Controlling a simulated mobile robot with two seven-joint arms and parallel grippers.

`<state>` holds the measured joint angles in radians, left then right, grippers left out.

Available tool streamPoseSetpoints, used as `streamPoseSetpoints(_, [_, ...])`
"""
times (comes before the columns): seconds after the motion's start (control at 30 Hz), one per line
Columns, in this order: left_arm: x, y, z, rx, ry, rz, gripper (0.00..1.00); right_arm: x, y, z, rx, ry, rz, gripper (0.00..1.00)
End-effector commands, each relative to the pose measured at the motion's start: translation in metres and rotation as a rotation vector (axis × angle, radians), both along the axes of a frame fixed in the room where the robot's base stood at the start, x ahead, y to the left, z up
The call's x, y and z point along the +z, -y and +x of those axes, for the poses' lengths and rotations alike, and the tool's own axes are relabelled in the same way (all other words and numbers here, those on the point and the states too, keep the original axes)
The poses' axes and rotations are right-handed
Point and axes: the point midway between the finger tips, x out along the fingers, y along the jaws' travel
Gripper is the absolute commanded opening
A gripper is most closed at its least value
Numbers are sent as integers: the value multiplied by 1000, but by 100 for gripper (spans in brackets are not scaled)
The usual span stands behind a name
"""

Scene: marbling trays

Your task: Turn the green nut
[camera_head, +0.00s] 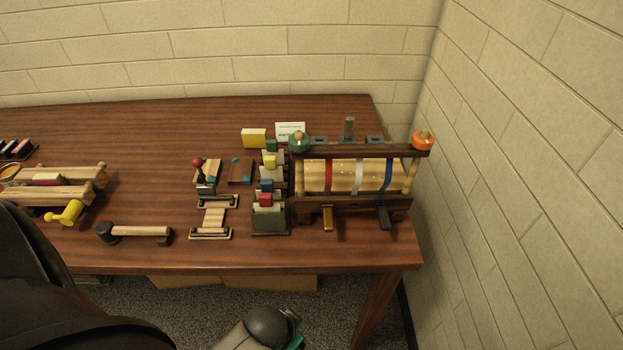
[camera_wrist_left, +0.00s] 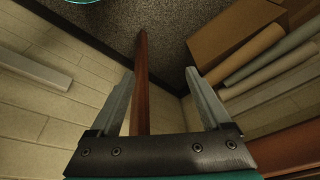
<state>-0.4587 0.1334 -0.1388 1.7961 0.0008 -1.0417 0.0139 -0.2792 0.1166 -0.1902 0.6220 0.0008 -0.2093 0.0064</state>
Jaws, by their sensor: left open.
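The green nut (camera_head: 299,142) has a wooden knob on top and sits at the left end of the dark upper bar of a wooden press (camera_head: 350,203), on the right part of the table. An orange nut (camera_head: 423,140) sits at the bar's right end. My left gripper (camera_wrist_left: 161,88) is open and empty in the left wrist view, with a table leg, floor and wall behind its fingers. The green nut is not in that view. In the head view a dark arm part of mine fills the lower left, and no gripper fingers show.
The press holds a pale roller (camera_head: 343,176) with coloured bands. A rack of coloured blocks (camera_head: 270,222) stands close on its left. A mallet (camera_head: 137,232) and a yellow-handled tool (camera_head: 65,213) lie farther left on the table (camera_head: 330,255). A brick wall (camera_head: 520,170) rises close on the right.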

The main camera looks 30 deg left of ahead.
Motion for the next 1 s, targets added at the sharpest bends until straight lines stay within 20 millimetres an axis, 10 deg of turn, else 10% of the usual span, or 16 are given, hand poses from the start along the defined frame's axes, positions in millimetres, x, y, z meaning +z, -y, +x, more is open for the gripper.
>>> streamPoseSetpoints(0.33, [207, -35, 42, 80, 311, 2, 82, 89, -25, -11, 5, -21, 31, 50])
streamPoseSetpoints(0.63, [258, -81, 89, 96, 723, -54, 82, 96, -34, -25, 8, -43, 42, 50])
streamPoseSetpoints(1.0, [309, -118, 101, -10, 1108, -205, 82, 98, -31, -20, 7, -35, 39, 50])
